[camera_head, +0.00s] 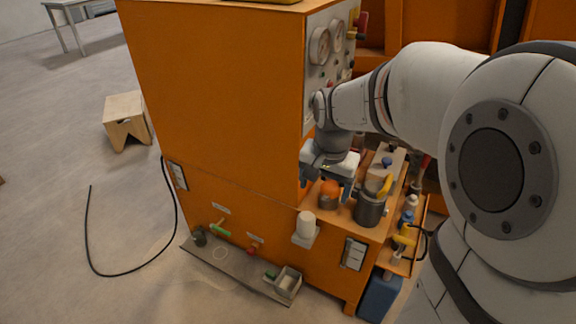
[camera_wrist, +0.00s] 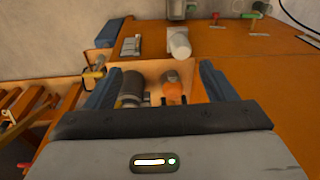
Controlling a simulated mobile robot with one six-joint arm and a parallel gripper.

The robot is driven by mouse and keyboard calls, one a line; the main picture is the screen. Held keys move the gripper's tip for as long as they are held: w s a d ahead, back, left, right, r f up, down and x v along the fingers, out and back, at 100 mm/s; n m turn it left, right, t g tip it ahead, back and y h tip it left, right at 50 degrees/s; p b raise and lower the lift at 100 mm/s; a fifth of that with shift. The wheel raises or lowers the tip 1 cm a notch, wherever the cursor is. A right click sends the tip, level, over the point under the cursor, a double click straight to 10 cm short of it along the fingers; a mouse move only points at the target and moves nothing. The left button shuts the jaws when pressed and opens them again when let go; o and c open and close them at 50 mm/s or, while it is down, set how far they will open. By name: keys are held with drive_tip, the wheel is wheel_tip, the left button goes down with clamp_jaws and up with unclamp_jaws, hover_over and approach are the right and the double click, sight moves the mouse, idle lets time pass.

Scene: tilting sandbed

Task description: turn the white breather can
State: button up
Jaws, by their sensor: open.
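The white breather can (camera_head: 306,224) stands on a small pale bracket on the lower front of the orange cabinet. It also shows in the wrist view (camera_wrist: 179,42), beyond my fingertips and right of their middle. My gripper (camera_head: 326,188) is open above the cabinet's ledge, up and to the right of the white can in the head view. In the wrist view, its blue fingers (camera_wrist: 157,72) are spread wide, and nothing is gripped. The can is apart from both fingers.
An orange-topped fitting (camera_head: 330,189) and a grey canister (camera_head: 369,208) stand on the ledge near my gripper. Small bottles (camera_head: 409,208) fill a side rack. A grey tray (camera_head: 235,270) lies below. A black hose (camera_head: 135,273) lies on open floor.

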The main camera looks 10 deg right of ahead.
sight(306, 223)
drive_tip(key=w+f+m+b, duration=0.2)
drive_tip(key=w+f+b, duration=0.1)
drive_tip(key=f, duration=0.4)
drive_tip(key=w+f+m+g+b, duration=0.1)
drive_tip(key=w+f+m+b, duration=0.2)
drive_tip(key=w+f, duration=0.3)
drive_tip(key=w+f+m+b, duration=0.2)
drive_tip(key=w+f+b, duration=0.2)
drive_tip(key=f, duration=0.6)
drive_tip(key=shift+w+f+m+b, duration=0.25)
drive_tip(key=shift+w+m+b, duration=0.05)
drive_tip(key=shift+w, duration=0.45)
wheel_tip(306, 223, down, 8)
drive_tip(key=shift+r+b, duration=0.15)
drive_tip(key=shift+b, duration=0.95)
drive_tip(key=c, duration=1)
